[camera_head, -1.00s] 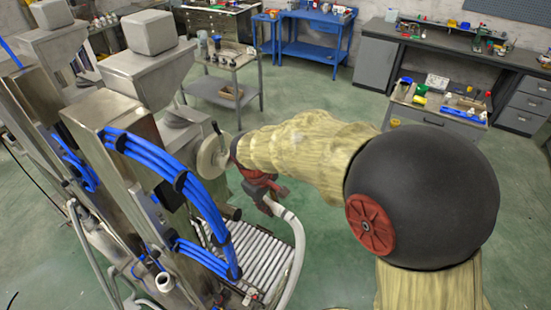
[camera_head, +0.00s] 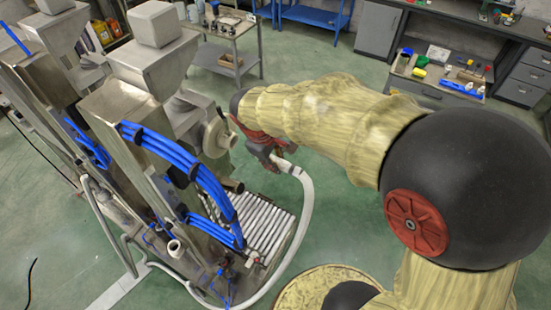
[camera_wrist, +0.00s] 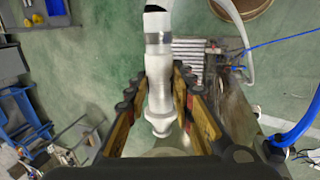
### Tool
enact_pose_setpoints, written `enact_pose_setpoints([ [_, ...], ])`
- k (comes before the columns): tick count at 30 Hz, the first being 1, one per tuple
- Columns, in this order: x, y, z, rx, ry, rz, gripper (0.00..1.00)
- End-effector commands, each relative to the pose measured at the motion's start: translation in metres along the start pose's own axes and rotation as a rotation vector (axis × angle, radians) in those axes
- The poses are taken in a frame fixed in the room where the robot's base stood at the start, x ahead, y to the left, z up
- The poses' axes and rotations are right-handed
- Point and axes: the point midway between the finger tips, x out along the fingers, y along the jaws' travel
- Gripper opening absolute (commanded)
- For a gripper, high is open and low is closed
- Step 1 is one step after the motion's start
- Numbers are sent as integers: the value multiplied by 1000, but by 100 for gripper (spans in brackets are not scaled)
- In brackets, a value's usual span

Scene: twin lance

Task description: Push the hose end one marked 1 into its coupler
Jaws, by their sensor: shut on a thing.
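A white hose (camera_head: 306,200) runs in a loop from my gripper (camera_head: 272,152) down to the floor beside the machine. In the wrist view my gripper (camera_wrist: 160,108) is shut on the pale hose end (camera_wrist: 159,88), with one finger on each side. A grey band and a dark part show above it there. No number mark can be read. The machine (camera_head: 135,140) stands left of my gripper, with a round flange (camera_head: 220,138) and a dark pipe stub (camera_head: 233,186) on its near side. I cannot tell which part is the coupler. The hose end is apart from the machine.
Blue hoses (camera_head: 175,155) arch over the machine's front. A slatted rack (camera_head: 264,222) stands low below my gripper. A steel trolley (camera_head: 225,55) stands behind, and a grey tool cart (camera_head: 437,85) at the right. Green floor between them is clear.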

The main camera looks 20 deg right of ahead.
Motion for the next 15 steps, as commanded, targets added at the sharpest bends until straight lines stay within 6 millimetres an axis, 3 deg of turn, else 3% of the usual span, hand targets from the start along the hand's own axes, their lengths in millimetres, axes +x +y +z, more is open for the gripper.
enact_pose_setpoints([
  [15, -3, 1, -40, -1, 2, -5, 0],
])
